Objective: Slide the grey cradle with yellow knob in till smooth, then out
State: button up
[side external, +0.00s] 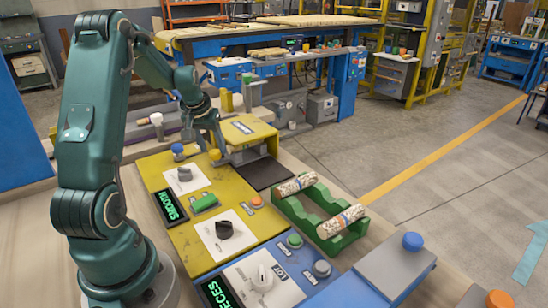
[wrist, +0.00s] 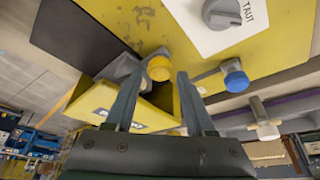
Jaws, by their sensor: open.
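The yellow knob (wrist: 158,68) sits at the end of a grey piece, seemingly the cradle (wrist: 122,68), beside the yellow housing (side external: 245,130). My gripper (wrist: 160,74) is open, with one fingertip on each side of the knob in the wrist view; I cannot tell whether either touches it. In the side view my gripper (side external: 217,143) is just above the knob (side external: 214,154). Most of the cradle is hidden by the housing and my gripper.
A blue knob (side external: 178,149) stands left of the yellow one, near a dial (wrist: 223,12) marked TAUT. A green rack (side external: 322,205) holds speckled cylinders at right. A second dial (side external: 224,229), a green switch (side external: 204,203) and coloured buttons cover the panels.

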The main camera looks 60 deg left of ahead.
jog(key=shift+w+a+f, duration=0.2)
jog(key=shift+f, duration=0.45)
grip_shut()
dwell(1.0)
